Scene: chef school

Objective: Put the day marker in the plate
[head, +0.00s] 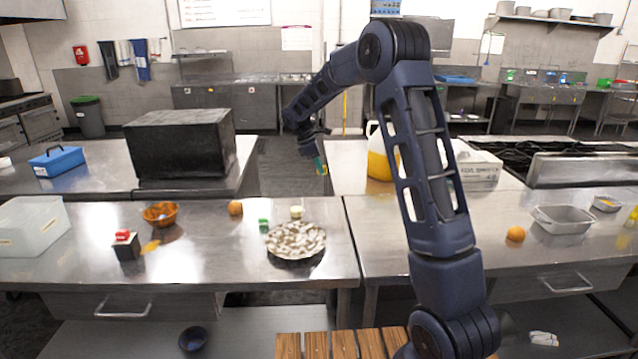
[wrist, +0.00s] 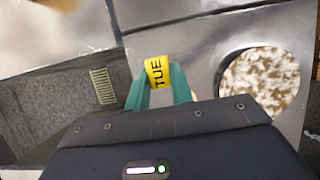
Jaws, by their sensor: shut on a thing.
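The day marker (wrist: 157,72) is a small yellow piece with "TUE" printed in black. In the wrist view it sits between the green fingertips of my gripper (wrist: 159,84). In the head view my gripper (head: 320,164) hangs in the air above and beyond the plate, and the marker is too small there to make out clearly. The plate (head: 295,240) is round, white with a brown mottled pattern, and lies on the front left steel counter. The plate also shows at the right of the wrist view (wrist: 262,80), apart from the gripper and with nothing visible on it.
On the same counter (head: 200,270) are an orange bowl (head: 161,214), an orange (head: 235,208), a small green item (head: 263,222), a dark box with a red top (head: 127,245) and a clear bin (head: 32,226). A yellow jug (head: 379,165) stands on the rear counter, right of the gripper.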

